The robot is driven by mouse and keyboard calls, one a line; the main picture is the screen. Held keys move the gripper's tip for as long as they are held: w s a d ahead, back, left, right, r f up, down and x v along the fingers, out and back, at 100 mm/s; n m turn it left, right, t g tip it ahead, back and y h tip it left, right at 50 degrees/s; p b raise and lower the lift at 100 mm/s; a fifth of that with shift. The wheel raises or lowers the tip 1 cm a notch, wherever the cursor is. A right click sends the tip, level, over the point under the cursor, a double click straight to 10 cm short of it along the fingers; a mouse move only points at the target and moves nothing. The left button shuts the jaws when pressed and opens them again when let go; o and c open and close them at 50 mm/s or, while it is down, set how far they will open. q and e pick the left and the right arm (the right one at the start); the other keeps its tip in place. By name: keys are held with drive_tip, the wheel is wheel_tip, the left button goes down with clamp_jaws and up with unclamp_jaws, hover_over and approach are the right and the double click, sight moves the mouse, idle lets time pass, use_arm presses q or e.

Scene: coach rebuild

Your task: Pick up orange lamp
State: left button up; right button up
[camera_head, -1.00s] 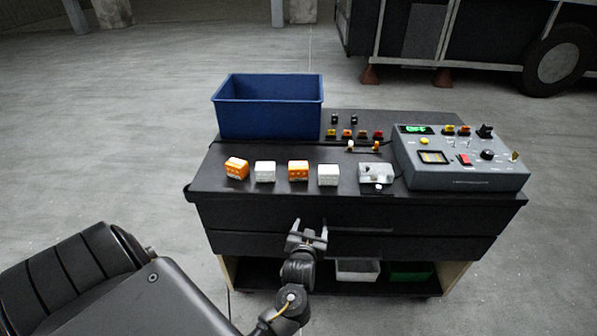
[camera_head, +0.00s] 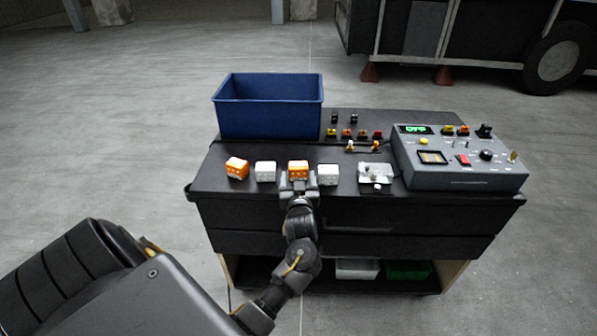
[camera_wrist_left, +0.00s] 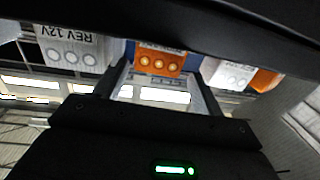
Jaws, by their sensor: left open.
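Two orange lamps stand on the black cart top: one at the left end of the row (camera_head: 237,168), the other (camera_head: 298,167) between two white lamps (camera_head: 265,171) (camera_head: 328,175). My left gripper (camera_head: 298,181) is open and empty at the near side of the second orange lamp, its fingertips towards that lamp's two sides. In the left wrist view, which is upside down, this orange lamp (camera_wrist_left: 160,63) shows between the two fingers. Whether the fingers touch it cannot be told. My right gripper is out of view.
White lamps flank the fingers closely, one marked REV 12V (camera_wrist_left: 70,48). A blue bin (camera_head: 268,110) stands behind the row. A grey control box (camera_head: 462,165) stands at the right, with a small white fixture (camera_head: 375,173) beside it. Small coloured parts sit behind.

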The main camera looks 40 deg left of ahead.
sight(299, 171)
use_arm(q)
drive_tip(key=shift+p+x, duration=0.65)
drive_tip(key=shift+x, duration=1.95)
drive_tip(key=shift+d, duration=0.1)
drive_tip(key=shift+c, duration=0.3)
drive_tip(key=c, duration=0.7)
